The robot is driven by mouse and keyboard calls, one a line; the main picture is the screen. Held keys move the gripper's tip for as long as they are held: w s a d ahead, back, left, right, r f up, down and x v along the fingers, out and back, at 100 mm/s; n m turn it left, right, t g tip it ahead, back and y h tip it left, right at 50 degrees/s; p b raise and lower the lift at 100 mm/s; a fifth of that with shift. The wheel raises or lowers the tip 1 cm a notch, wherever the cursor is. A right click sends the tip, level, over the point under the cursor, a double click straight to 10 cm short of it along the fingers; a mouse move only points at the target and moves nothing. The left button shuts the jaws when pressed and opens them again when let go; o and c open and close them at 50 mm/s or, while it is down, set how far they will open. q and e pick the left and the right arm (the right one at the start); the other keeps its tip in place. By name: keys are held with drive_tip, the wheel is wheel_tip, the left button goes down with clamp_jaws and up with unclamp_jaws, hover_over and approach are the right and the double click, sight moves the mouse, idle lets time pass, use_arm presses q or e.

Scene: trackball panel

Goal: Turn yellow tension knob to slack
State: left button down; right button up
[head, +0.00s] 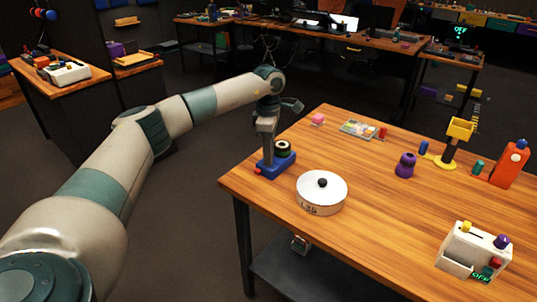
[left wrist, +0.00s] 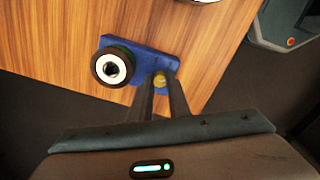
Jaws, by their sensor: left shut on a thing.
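A blue device (head: 288,161) sits at the left edge of the wooden table, with a dark round spool (head: 282,148) on top. The yellow tension knob (left wrist: 160,79) is at the base's near side, between the fingertips of my left gripper (left wrist: 161,86). In the head view my left gripper (head: 266,158) points down over the device and hides the knob. The gripper is shut on the knob. My right gripper is not in view.
A white round tin (head: 322,199) with a black lid knob stands close to the right. The wooden table (head: 365,200) also holds a purple object (head: 405,165), an orange bottle (head: 509,164) and a white switch box (head: 474,250). The table's left edge is right beside the device.

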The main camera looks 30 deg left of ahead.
use_arm(q)
drive_tip(key=m, duration=0.3)
drive_tip(key=shift+m, duration=1.3)
drive_tip(key=shift+m+b, duration=0.3)
drive_tip(key=shift+m, duration=1.2)
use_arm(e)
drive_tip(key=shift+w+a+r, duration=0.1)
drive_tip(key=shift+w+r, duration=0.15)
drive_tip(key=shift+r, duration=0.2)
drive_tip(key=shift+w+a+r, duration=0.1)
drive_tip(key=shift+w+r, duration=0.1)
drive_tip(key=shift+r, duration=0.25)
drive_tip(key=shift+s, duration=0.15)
use_arm(q)
drive_tip(key=c, duration=1.7)
unclamp_jaws()
drive_tip(key=shift+o, duration=0.2)
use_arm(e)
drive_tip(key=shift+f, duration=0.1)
use_arm(q)
drive_tip(key=shift+r, duration=0.1)
